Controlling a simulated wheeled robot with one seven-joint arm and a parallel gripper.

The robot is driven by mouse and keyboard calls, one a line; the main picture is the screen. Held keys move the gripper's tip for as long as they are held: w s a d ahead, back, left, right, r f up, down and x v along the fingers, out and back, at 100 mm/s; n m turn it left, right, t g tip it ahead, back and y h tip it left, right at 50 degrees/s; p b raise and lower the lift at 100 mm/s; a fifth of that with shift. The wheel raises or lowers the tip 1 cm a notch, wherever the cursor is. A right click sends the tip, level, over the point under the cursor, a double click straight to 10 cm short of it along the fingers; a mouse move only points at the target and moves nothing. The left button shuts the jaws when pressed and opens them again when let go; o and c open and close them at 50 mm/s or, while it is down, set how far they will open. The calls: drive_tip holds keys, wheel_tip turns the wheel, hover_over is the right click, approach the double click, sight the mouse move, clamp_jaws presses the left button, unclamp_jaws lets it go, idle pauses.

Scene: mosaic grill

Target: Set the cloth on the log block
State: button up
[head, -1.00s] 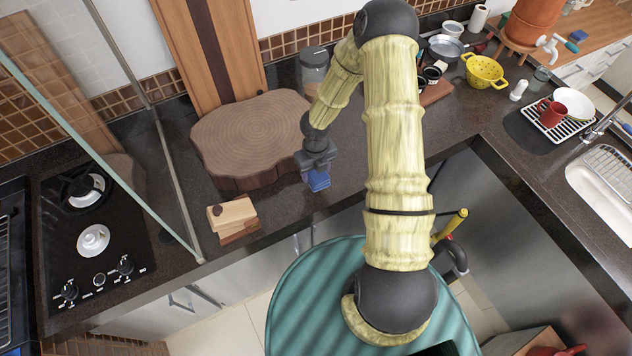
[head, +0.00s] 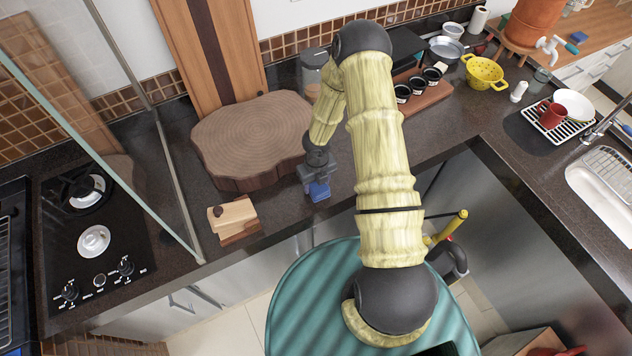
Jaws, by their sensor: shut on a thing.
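The log block (head: 250,132) is a wide round slab of wood with a ringed top and dark bark sides. It lies on the dark counter, and its top is bare. My gripper (head: 316,184) is beside the right front edge of the log block, close to the counter's front. It is shut on the blue cloth (head: 319,191), a small folded bundle hanging just below the fingers. The fingertips are partly hidden by the cloth. I cannot tell whether the cloth touches the counter.
A wooden box (head: 233,217) stands at the front left of the log block. A glass jar (head: 314,72) stands behind, near my forearm. A stove (head: 95,240) and a glass panel are at left. A tray of black cups (head: 425,92) and a yellow colander (head: 484,73) are at right.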

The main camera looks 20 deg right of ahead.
drive_tip(key=shift+s, duration=0.1)
drive_tip(key=shift+f, duration=0.15)
drive_tip(key=o, duration=0.9)
drive_tip(key=shift+a, duration=0.15)
wheel_tip(320, 180, up, 12)
drive_tip(key=shift+r, duration=0.2)
